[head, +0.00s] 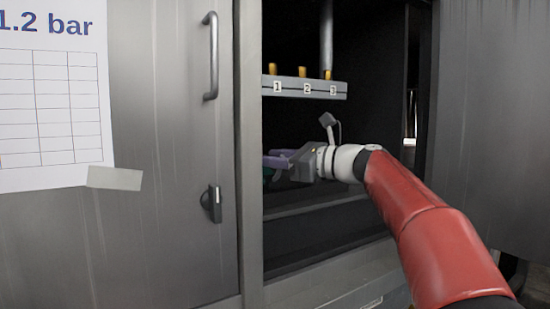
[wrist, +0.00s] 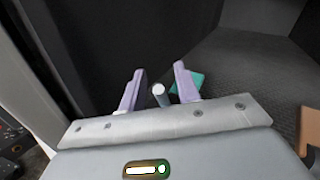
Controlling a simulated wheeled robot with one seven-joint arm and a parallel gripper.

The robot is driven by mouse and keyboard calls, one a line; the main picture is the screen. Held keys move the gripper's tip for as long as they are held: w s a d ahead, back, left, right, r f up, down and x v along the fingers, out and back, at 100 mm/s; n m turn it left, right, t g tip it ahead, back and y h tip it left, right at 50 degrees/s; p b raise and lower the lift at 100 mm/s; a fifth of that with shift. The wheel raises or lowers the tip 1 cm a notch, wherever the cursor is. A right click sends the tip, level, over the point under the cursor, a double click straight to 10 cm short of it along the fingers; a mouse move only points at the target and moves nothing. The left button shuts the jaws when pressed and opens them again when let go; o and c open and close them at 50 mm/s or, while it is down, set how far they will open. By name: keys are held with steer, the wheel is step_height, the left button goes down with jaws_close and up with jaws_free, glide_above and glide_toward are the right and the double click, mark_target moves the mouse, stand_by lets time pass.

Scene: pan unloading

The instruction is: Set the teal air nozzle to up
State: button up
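My gripper (head: 272,158), with purple fingers, reaches into the open cabinet bay at its left side. In the wrist view, the two fingers of my gripper (wrist: 159,70) stand apart. A pale grey round-ended rod (wrist: 159,89) shows between them, with space to either side. The teal air nozzle (wrist: 188,84) shows partly behind the right finger, which hides some of it. In the head view only a small dark teal bit (head: 267,172) shows below the fingers. I cannot tell which way the nozzle points or whether a finger touches it.
A grey rail (head: 305,88) with labels 1, 2 and 3 hangs above my gripper. The cabinet post (head: 250,150) stands close on the left. A closed door (head: 165,230) with a handle (head: 211,55), black latch (head: 212,204) and paper sheet (head: 52,130) is further left.

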steer(key=shift+w+a, duration=0.1)
steer(key=shift+a, duration=0.1)
steer(key=shift+c, duration=0.4)
jaws_close()
steer(key=n+y+b, duration=0.1)
steer(key=b, duration=0.2)
steer(key=s+d+f+n+y+b, duration=0.1)
steer(key=b, duration=0.2)
steer(key=shift+s+f+t+y+b, duration=0.2)
steer(key=shift+t+y+b, duration=0.1)
steer(key=shift+y+b, duration=0.1)
steer(key=shift+o, duration=0.4)
jaws_free()
